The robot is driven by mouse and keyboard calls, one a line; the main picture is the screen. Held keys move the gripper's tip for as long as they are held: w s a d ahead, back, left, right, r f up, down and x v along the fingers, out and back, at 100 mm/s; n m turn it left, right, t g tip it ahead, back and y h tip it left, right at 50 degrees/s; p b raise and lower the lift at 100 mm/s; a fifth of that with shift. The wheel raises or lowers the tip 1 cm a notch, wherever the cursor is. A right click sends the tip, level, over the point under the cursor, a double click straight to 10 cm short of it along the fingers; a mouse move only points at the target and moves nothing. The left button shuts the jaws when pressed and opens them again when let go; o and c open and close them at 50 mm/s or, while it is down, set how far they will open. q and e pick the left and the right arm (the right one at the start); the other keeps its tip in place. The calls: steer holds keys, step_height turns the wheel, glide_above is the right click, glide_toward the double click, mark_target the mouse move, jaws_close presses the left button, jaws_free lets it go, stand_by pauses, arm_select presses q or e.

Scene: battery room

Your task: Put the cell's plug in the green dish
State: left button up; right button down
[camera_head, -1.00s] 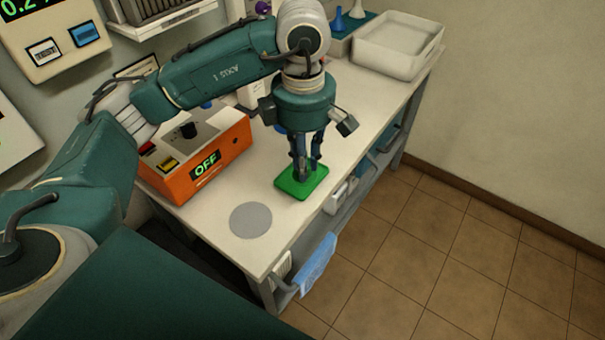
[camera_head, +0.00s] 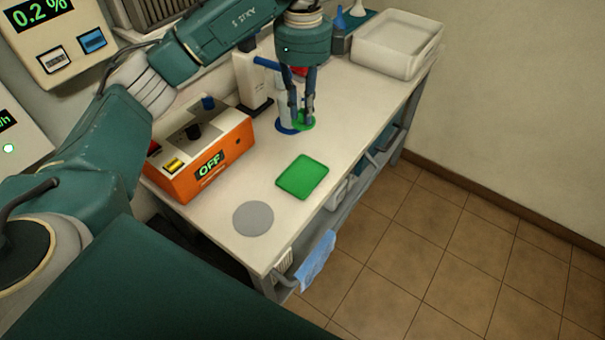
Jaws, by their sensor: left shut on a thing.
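The green dish (camera_head: 302,178) lies flat on the bench near its front edge, and I see nothing in it. My left gripper (camera_head: 302,122) points down, beyond the dish towards the back of the bench. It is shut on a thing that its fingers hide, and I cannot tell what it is. A green round piece (camera_head: 308,126) shows at the fingertips. A white upright cylinder on a blue round base (camera_head: 284,128) stands just left of the fingers. I cannot make out which piece is the cell or its plug. My right gripper is not in view.
An orange box reading OFF (camera_head: 205,168) stands left of the dish. A grey disc (camera_head: 253,218) lies in front. A white stand with a blue lever (camera_head: 250,80) is behind, and a white tray (camera_head: 398,45) is at the far end. The bench between dish and box is clear.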

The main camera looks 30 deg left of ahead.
arm_select(q)
steer(key=shift+w+a+r+n, duration=0.1)
steer(key=shift+w+n, duration=0.05)
steer(key=shift+n, duration=0.35)
steer(key=shift+w+a+r+n, duration=0.1)
steer(key=shift+n, duration=0.4)
steer(key=shift+f, duration=0.4)
step_height(320, 180, down, 15)
steer(key=p, duration=0.2)
steer(key=shift+p, duration=0.4)
step_height(320, 180, down, 4)
steer(key=shift+f+p, duration=0.1)
steer(key=shift+p, duration=0.4)
steer(key=shift+f, duration=0.1)
steer(key=o, duration=0.9)
